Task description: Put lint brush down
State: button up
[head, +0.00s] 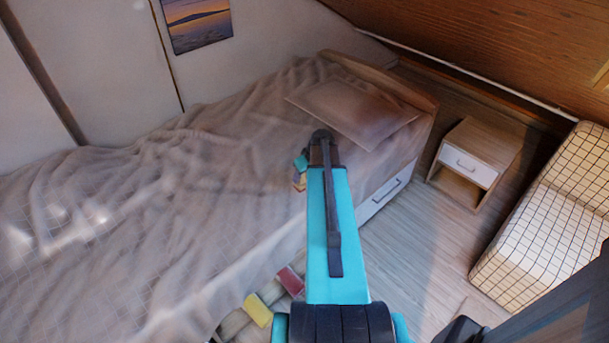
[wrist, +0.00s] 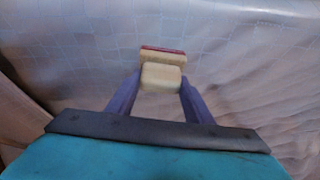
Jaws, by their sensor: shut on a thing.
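My gripper (wrist: 160,82) is shut on the lint brush (wrist: 162,76), which shows in the wrist view as a cream block with a dark red strip along its far side. The two purple fingers press it from left and right. Pale, creased bedding fills the view behind it. In the head view my gripper (head: 300,172) is partly hidden by my own teal arm, over the side of the bed. A small bit of yellow and dark red shows at its tip. I cannot tell whether the brush touches the bedding.
The bed (head: 140,220) has rumpled beige covers and a pillow (head: 350,110) at its far end. A yellow item (head: 258,310) and a red item (head: 290,281) lie low beside the bed. A nightstand (head: 475,160) and a checked cushioned seat (head: 550,225) stand right. Floor between is clear.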

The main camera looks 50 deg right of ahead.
jog(key=shift+f, duration=0.55)
jog(key=shift+f, duration=0.2)
jog(key=o, duration=0.9)
jog(key=shift+r, duration=0.1)
jog(key=shift+s+b+v, duration=0.15)
jog(key=shift+b+v, duration=0.35)
jog(key=shift+v, duration=2.9)
jog(key=shift+s+b+v, duration=0.2)
jog(key=shift+b+v, duration=0.25)
jog(key=shift+v, duration=3)
jog(key=shift+s, duration=0.1)
